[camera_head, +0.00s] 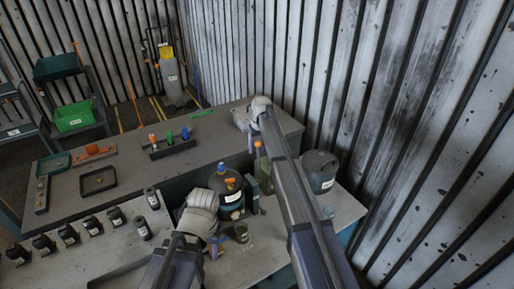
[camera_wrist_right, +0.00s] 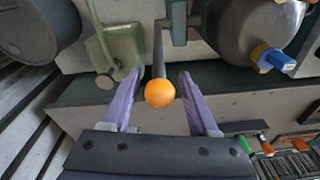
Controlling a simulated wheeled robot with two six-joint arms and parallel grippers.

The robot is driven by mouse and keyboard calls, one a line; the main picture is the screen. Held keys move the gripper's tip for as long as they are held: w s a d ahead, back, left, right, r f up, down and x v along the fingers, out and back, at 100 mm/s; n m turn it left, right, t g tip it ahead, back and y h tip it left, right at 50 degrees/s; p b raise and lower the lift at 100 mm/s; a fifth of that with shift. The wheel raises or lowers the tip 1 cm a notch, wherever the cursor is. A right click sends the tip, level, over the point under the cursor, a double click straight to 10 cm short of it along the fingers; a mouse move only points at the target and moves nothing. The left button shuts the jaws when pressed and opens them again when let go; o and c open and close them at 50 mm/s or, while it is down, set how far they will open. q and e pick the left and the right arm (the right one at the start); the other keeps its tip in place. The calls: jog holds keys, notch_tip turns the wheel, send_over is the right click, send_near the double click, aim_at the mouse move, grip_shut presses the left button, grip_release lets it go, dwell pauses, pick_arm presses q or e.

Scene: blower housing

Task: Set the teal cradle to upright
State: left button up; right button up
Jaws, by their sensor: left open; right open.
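A blue-teal bracket (camera_head: 252,195), which I take for the teal cradle, stands beside a dark round vessel (camera_head: 230,205) on the near bench. Its bracket also shows at the top of the right wrist view (camera_wrist_right: 180,22). A dark rod with an orange ball knob (camera_wrist_right: 159,93) rises from there; the knob shows small in the head view (camera_head: 257,144). My right gripper (camera_wrist_right: 158,77) is open, its purple fingers on either side of the knob, with gaps visible. My left gripper (camera_head: 220,240) is open near a small dark cylinder (camera_head: 242,233), left of the bracket.
A grey drum (camera_head: 319,171) stands at right near the corrugated wall. A green can (camera_head: 265,176) is beside the bracket. Several black cylinders (camera_head: 93,225) line the bench at left. A dark rack (camera_head: 172,148) with coloured pieces and a dark tray (camera_head: 98,180) lie on the far bench.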

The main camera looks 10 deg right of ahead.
jog(key=r+p, duration=0.4)
jog(key=r, duration=0.1)
jog(key=s+r+p, duration=0.1)
jog(key=r+p, duration=0.1)
jog(key=p, duration=0.1)
jog(key=shift+d+r, duration=0.15)
jog(key=shift+r, duration=0.1)
pick_arm(q)
notch_tip(320, 180, up, 7)
jog(key=shift+r, duration=0.15)
jog(key=shift+s, duration=0.1)
pick_arm(e)
jog(key=shift+f, duration=0.15)
